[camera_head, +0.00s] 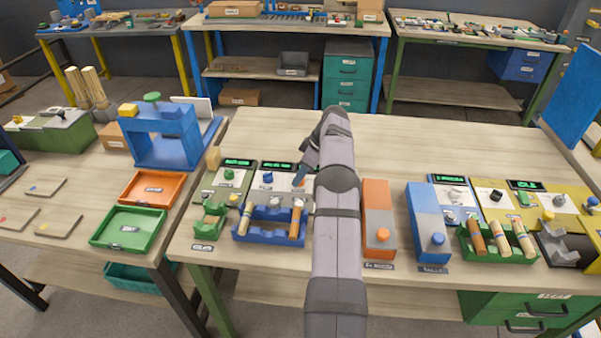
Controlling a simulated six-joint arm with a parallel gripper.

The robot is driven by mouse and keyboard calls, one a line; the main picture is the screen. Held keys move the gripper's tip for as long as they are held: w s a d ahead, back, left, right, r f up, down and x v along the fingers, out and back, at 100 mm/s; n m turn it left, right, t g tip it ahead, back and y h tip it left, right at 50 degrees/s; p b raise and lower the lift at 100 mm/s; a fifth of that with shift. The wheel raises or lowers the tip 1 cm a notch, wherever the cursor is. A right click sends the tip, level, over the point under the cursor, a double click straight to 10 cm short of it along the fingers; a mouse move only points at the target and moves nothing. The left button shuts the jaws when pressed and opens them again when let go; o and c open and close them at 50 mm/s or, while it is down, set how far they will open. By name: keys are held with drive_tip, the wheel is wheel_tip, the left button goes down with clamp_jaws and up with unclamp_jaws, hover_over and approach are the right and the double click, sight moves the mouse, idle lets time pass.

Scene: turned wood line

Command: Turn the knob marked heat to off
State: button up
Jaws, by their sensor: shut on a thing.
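A grey control panel (283,188) with a dark display (278,166) with green figures stands on the front table, left of my arm. A blue knob (267,178) shows on its left side. My gripper (299,181) reaches down at the panel's right side, shut on what seems to be a knob there. That knob is mostly hidden by the fingers and arm. The labels are too small to read, so I cannot tell which knob is marked heat or where its pointer stands.
A green panel (217,188) stands left of the grey one. A blue rack (268,231) with wooden pieces sits close in front. An orange box (377,220) and a blue box (426,220) stand to the right. The table's back half (420,145) is clear.

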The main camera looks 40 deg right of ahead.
drive_tip(key=shift+n+p, duration=0.3)
drive_tip(key=shift+n, duration=0.1)
idle(0.4)
drive_tip(key=o, duration=1.1)
drive_tip(key=shift+c, duration=0.2)
drive_tip(key=shift+d+r, duration=0.1)
drive_tip(key=shift+r, duration=0.05)
drive_tip(key=v, duration=0.7)
drive_tip(key=shift+b, duration=0.4)
drive_tip(key=shift+w, duration=0.1)
